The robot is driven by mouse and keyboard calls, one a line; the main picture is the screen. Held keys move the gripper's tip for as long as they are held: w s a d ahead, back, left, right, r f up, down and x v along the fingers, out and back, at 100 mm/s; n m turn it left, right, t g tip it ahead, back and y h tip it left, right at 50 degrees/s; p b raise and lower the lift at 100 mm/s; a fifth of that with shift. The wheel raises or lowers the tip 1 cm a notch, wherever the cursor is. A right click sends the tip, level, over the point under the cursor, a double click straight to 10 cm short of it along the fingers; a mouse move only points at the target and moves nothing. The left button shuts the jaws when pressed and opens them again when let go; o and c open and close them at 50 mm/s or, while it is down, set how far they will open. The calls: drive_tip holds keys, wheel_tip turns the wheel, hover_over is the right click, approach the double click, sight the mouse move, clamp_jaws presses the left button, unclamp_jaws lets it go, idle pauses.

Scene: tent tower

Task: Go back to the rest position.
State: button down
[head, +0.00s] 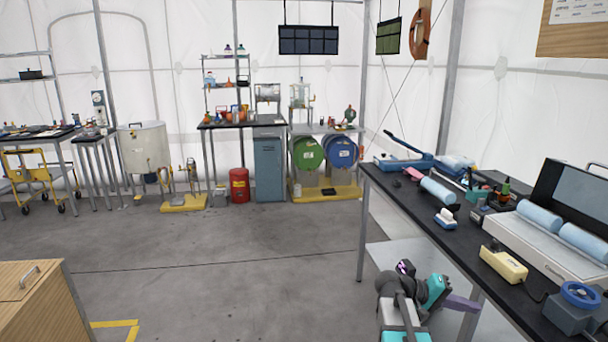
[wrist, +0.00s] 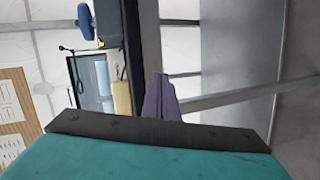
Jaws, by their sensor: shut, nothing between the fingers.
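My gripper (head: 463,303) is at the lower right of the head view, beside the black workbench (head: 400,190) and below its top. Its purple fingers also show in the wrist view (wrist: 160,98), together and with nothing between them. My arm is folded low in front of the bench, with teal and grey links. The wrist view is turned on its side.
The workbench holds light blue rolls (head: 540,216), a yellow box (head: 503,263), a blue-wheeled vise (head: 575,305) and a laptop-like case (head: 575,195). A wooden cabinet (head: 45,305) stands at the lower left. The grey floor (head: 240,255) between them is clear.

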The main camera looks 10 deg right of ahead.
drive_tip(key=s+a+f+n+y, duration=0.1)
drive_tip(key=a+f+n, duration=0.1)
drive_tip(key=a+f, duration=0.5)
drive_tip(key=s+a+f+n+y, duration=0.1)
drive_tip(key=s+a+f+y, duration=0.1)
drive_tip(key=f, duration=0.9)
drive_tip(key=s+a+f+n+g+y, duration=0.1)
drive_tip(key=s+a+f+y, duration=0.1)
drive_tip(key=s+a+f, duration=0.6)
drive_tip(key=s+a+f+n+y, duration=0.15)
drive_tip(key=s+a+f, duration=0.35)
drive_tip(key=f, duration=0.6)
drive_tip(key=s+a+f+y, duration=0.3)
drive_tip(key=s+a+f, duration=0.1)
drive_tip(key=a, duration=0.4)
drive_tip(key=s+a+f+m+g+y, duration=0.1)
drive_tip(key=s+a+f+y, duration=0.3)
drive_tip(key=a, duration=0.5)
drive_tip(key=s+f+p, duration=0.1)
drive_tip(key=s, duration=0.1)
drive_tip(key=shift+s, duration=0.35)
